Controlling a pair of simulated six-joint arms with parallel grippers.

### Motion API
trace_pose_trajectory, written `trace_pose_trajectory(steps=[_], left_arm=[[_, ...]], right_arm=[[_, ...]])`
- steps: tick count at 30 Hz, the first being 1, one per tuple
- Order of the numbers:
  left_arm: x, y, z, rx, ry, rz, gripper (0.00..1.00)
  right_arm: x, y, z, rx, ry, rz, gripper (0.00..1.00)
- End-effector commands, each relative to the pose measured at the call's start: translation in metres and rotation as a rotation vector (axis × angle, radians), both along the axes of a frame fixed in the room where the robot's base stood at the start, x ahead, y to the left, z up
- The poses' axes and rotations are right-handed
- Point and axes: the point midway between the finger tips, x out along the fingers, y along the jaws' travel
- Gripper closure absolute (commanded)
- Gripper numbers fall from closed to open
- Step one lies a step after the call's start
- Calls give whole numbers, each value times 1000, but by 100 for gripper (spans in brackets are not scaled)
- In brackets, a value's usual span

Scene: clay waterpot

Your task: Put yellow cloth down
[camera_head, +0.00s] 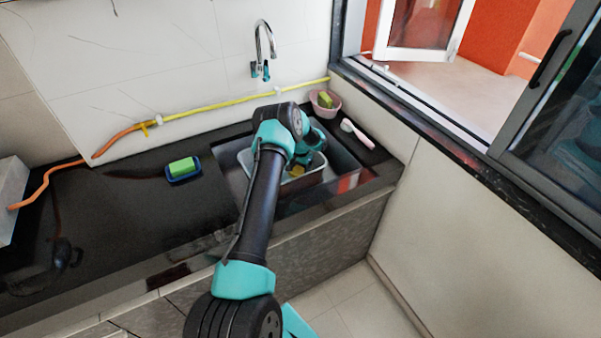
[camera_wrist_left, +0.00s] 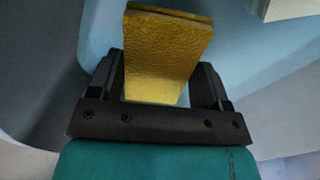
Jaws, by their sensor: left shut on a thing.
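The yellow cloth (camera_wrist_left: 165,50) is folded and stands between the fingers of my left gripper (camera_wrist_left: 158,88) in the left wrist view. The gripper is shut on it. In the head view a small yellow patch of the cloth (camera_head: 297,171) shows below my left gripper (camera_head: 303,163), over a pale basin (camera_head: 306,182) in the sink. My left arm hides part of the basin and sink. I cannot tell whether the cloth touches the basin. My right gripper is not in view.
A green sponge sits in a blue dish (camera_head: 184,174) on the dark counter (camera_head: 130,205). A pink bowl (camera_head: 325,104) and a pink-handled brush (camera_head: 357,133) are behind and right of the sink. The faucet (camera_head: 263,50) is on the back wall. The counter left of the sink has free room.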

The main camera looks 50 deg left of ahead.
Motion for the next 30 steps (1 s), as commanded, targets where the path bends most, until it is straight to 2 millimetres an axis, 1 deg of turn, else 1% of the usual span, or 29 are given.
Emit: trace_pose_trajectory(steps=[1, 3, 6, 18, 19, 27, 30], left_arm=[[-1, 0, -8, -1, 2, 0, 52], [0, 0, -18, -1, 2, 0, 52], [0, 0, -25, 0, 0, 0, 52], [0, 0, -29, 0, 0, 0, 52], [0, 0, -30, 0, 0, 0, 28], [0, 0, -29, 0, 0, 0, 3], [0, 0, -29, 0, 0, 0, 3]], right_arm=[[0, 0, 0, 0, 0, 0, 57], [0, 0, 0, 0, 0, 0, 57], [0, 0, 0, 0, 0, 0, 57], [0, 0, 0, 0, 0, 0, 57], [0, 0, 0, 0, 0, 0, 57], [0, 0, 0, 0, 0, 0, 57], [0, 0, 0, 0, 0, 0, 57]])
